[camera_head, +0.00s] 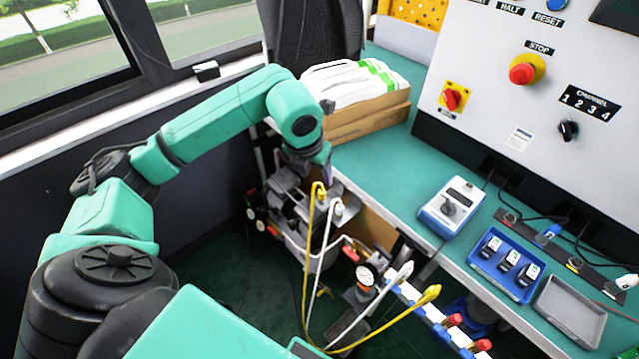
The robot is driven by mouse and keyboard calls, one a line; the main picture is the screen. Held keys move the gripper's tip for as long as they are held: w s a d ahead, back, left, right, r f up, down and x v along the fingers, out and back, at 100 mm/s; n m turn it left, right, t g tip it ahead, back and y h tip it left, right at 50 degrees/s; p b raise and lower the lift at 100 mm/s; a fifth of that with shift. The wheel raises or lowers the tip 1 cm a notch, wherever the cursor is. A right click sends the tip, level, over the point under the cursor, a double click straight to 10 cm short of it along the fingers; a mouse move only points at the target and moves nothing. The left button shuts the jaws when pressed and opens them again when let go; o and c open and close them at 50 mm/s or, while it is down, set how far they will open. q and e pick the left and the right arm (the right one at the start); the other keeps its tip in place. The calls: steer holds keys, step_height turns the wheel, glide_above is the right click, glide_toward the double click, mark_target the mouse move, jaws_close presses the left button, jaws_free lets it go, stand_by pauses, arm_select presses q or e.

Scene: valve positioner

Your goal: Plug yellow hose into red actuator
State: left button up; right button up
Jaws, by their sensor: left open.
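The yellow hose (308,262) loops down toward the floor. One end rises to a hooked tip at the grey device, and its other end, a yellow connector (429,294), lies to the right by the white-and-blue strip. My left gripper (318,178) is open, pointing down just above the hooked yellow tip; I cannot tell whether they touch. The grey device (287,203) stands below it, partly hidden by my gripper. A small red part (350,253) sits near a round gauge (365,275); I cannot tell whether it is the red actuator. My right gripper is not in view.
A white hose (322,250) runs close beside the yellow one. The green bench (385,165) holds boxes with white bags (350,85), a blue-white unit (451,207), a blue tray (506,261) and a grey tray (569,312). A control panel (500,90) stands behind.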

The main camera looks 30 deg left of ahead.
mark_target(321, 191)
arm_select(q)
steer(key=x, duration=1.1)
steer(key=shift+w+f+p, duration=0.1)
steer(key=shift+f+p, duration=0.2)
steer(key=shift+r, duration=0.1)
jaws_close()
stand_by(0.8)
